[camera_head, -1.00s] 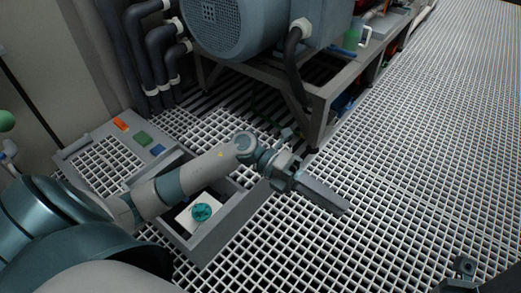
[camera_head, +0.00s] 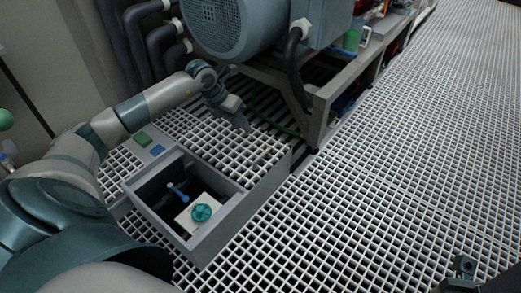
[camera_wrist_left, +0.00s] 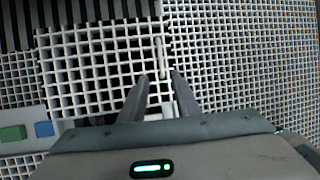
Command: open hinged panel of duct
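The duct is a low grey box (camera_head: 222,222) with an open-topped compartment at its front. A white grid panel (camera_head: 222,145) lies roughly flat behind this opening; it also shows in the left wrist view (camera_wrist_left: 95,70). A pale bar (camera_wrist_left: 160,52) runs along the panel's right side there. My left gripper (camera_head: 243,126) is over the panel's far part, pointing down. Its fingers (camera_wrist_left: 159,78) are apart, with the bar between or beyond the tips; I cannot tell whether they touch it. Only a bit of my right arm shows at bottom right; its fingers cannot be made out.
Inside the compartment are a teal round knob (camera_head: 201,212) on a white block and a blue lever (camera_head: 178,191). A green block (camera_head: 142,139) and a blue block (camera_head: 157,150) sit on the grey strip. A motor (camera_head: 225,22) stands behind. Grid floor (camera_head: 390,170) is clear at right.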

